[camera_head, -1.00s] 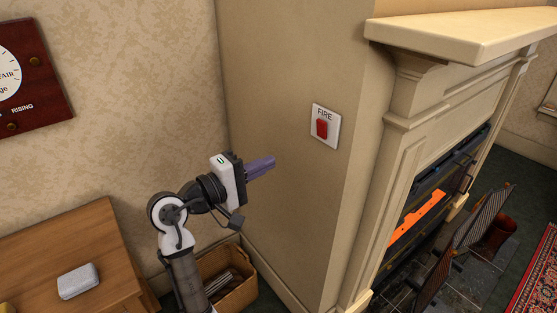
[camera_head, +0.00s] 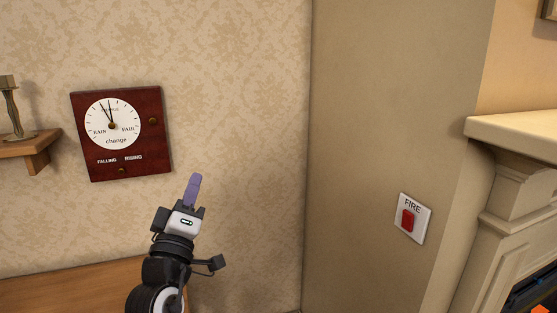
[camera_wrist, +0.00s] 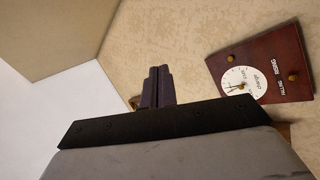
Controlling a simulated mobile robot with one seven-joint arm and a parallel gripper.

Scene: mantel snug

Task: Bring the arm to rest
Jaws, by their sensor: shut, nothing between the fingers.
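My gripper (camera_head: 194,188) is raised in front of the patterned wall in the head view, its purple fingers pointing up. The fingers are together with nothing between them. In the wrist view the fingers (camera_wrist: 158,86) also show closed and empty, with the wall behind them. The gripper is right of and below the wooden barometer (camera_head: 120,160), apart from it in the picture. The lower part of my arm is cut off by the bottom edge of the head view.
A red FIRE switch (camera_head: 408,220) on a white plate is on the chimney side wall at right. The mantel (camera_head: 520,128) juts out beyond it. A small wooden shelf (camera_head: 30,144) with a figurine is at far left. A wooden surface (camera_head: 75,288) lies at lower left.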

